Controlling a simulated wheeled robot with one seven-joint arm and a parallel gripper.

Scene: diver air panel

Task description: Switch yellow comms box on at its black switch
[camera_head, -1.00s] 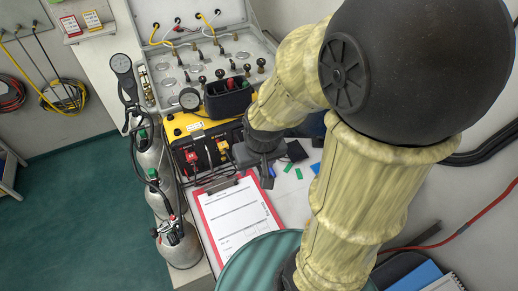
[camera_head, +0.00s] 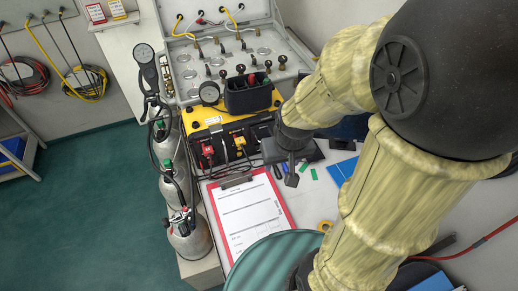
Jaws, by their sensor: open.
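The yellow comms box (camera_head: 203,120) stands on the bench in front of the valve panel. Its dark front face carries a red connector (camera_head: 207,149) and a yellow one (camera_head: 239,141). A black open-topped holder (camera_head: 248,98) sits on or just behind its top. I cannot make out the black switch; the box's right end is partly covered by my arm. My gripper (camera_head: 286,173) is open and points down, just right of and in front of the box's right end. I see nothing held in it, and cannot tell whether it touches the box.
A red clipboard (camera_head: 286,213) with paper lies in front of the box. The opened valve panel (camera_head: 215,62) is behind. Blue and green pieces lie right of my gripper.

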